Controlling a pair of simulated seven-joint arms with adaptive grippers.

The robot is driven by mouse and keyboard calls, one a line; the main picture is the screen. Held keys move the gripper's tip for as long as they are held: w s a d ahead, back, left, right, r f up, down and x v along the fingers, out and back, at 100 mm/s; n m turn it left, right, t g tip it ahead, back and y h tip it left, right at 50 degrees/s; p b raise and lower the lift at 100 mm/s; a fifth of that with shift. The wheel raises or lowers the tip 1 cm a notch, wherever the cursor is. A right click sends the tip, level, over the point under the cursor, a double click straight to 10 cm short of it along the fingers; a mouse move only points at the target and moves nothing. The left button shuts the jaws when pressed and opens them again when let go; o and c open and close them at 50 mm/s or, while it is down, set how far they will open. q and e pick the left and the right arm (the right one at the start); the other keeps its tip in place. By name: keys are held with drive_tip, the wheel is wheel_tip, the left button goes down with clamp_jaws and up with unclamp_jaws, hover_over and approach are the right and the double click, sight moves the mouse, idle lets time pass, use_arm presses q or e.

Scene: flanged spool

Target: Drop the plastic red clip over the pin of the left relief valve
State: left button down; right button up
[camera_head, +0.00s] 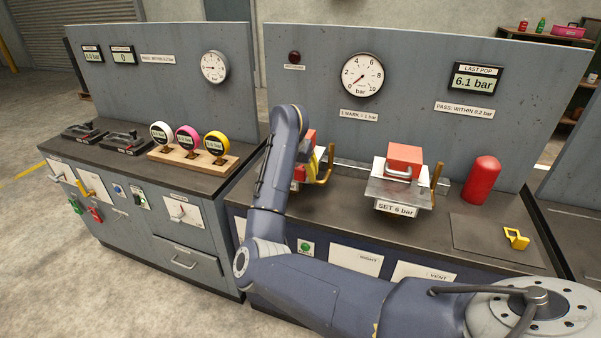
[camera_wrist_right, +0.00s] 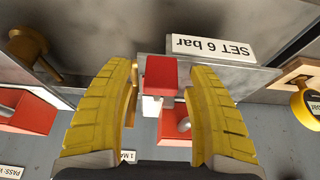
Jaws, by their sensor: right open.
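My right gripper (camera_head: 312,170) is at the left relief valve, whose red block (camera_head: 309,143) and brass lever (camera_head: 328,165) show partly behind my arm in the head view. In the right wrist view the yellow fingers (camera_wrist_right: 163,110) are open. A small red piece with a pale underside, apparently the red clip (camera_wrist_right: 161,73), sits between them, with narrow gaps on both sides. Behind it are the valve's red block (camera_wrist_right: 172,124) and upside-down SET 6 bar label (camera_wrist_right: 212,47). I cannot tell whether the clip is around the pin; the pin is hidden. My left gripper is not in view.
The right relief valve (camera_head: 400,185) stands beside the left one. A red cylinder (camera_head: 482,180) and a yellow clip (camera_head: 516,238) on a dark mat (camera_head: 475,235) are farther right. Coloured round gauges (camera_head: 188,140) stand on the left bench. A gauge panel (camera_head: 410,95) rises behind.

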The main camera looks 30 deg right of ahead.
drive_tip(key=v, duration=1.2)
idle(0.3)
